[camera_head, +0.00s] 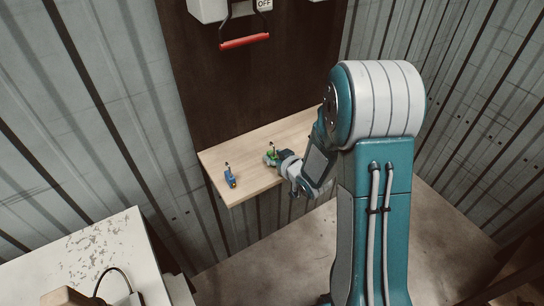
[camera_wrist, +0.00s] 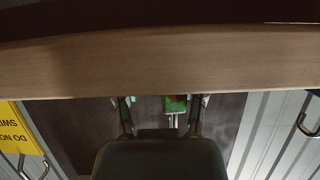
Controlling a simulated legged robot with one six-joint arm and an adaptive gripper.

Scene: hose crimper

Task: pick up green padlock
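The green padlock (camera_head: 270,157) is at the shelf's right part, at the end of my gripper (camera_head: 281,158). In the wrist view the green padlock (camera_wrist: 176,104) appears between the two fingers of my gripper (camera_wrist: 161,103), nearer the right finger. The fingers are spread, with a gap visible on the left side of the padlock; contact on the right cannot be told. The pale wooden shelf (camera_head: 246,151) crosses the wrist view and appears to meet the padlock's upper edge there.
A blue padlock (camera_head: 230,180) is on the shelf to the left. A red-handled switch (camera_head: 244,42) is on the dark panel above. A yellow tag (camera_wrist: 20,130) with upside-down lettering is at left in the wrist view. A worn white surface (camera_head: 95,258) is at lower left.

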